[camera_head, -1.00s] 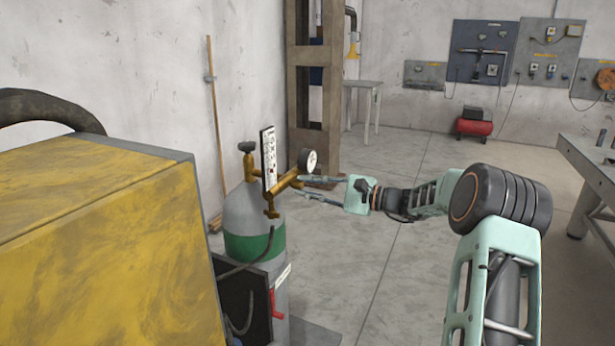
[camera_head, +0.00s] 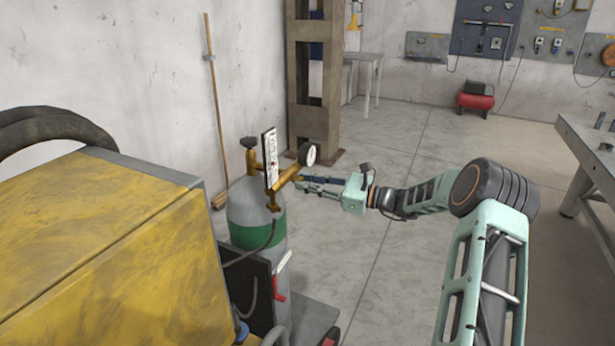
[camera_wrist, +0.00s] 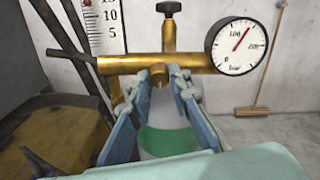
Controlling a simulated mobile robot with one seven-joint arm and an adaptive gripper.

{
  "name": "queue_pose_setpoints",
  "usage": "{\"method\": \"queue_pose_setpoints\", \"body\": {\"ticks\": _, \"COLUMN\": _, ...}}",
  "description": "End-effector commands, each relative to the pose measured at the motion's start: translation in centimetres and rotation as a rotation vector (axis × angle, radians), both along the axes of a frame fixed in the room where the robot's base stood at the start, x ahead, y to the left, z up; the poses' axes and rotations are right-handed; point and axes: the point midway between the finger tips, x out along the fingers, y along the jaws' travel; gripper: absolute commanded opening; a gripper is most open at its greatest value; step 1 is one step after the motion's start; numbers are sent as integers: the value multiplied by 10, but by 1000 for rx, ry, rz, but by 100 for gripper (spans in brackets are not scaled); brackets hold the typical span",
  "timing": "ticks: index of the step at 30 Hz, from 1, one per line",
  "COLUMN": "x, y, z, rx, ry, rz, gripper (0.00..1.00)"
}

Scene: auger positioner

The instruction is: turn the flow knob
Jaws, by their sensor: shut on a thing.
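The flow knob appears to be the small brass end (camera_wrist: 159,73) on the brass regulator body (camera_wrist: 200,63) in the wrist view. My gripper (camera_wrist: 167,74) has its blue-grey fingertips close on either side of this brass end, shut on it; the fingertips partly hide it. In the head view my gripper (camera_head: 299,184) reaches in from the right to the brass regulator (camera_head: 285,181) on top of the gas cylinder (camera_head: 246,210). The knob itself is too small to tell apart there.
A round pressure gauge (camera_wrist: 237,46), a white scale plate (camera_wrist: 104,25) and a black-topped valve (camera_wrist: 169,8) stand close around the gripper. A yellow machine (camera_head: 110,250) fills the left. Open floor (camera_head: 395,270) lies right of the cylinder.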

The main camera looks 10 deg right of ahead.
Motion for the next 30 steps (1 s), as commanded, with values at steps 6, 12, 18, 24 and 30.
{"method": "queue_pose_setpoints", "body": {"ticks": 6, "x": 0, "y": 0, "z": 0, "rx": 40, "ry": 56, "rz": 0, "gripper": 0}}
{"method": "queue_pose_setpoints", "body": {"ticks": 12, "x": 0, "y": 0, "z": -1, "rx": 52, "ry": 71, "rz": 0, "gripper": 0}}
{"method": "queue_pose_setpoints", "body": {"ticks": 18, "x": 0, "y": 0, "z": -1, "rx": 52, "ry": 73, "rz": 0, "gripper": 0}}
{"method": "queue_pose_setpoints", "body": {"ticks": 24, "x": 0, "y": 0, "z": -1, "rx": 52, "ry": 72, "rz": -1, "gripper": 24}}
{"method": "queue_pose_setpoints", "body": {"ticks": 30, "x": 0, "y": 0, "z": -1, "rx": 52, "ry": 71, "rz": -1, "gripper": 35}}
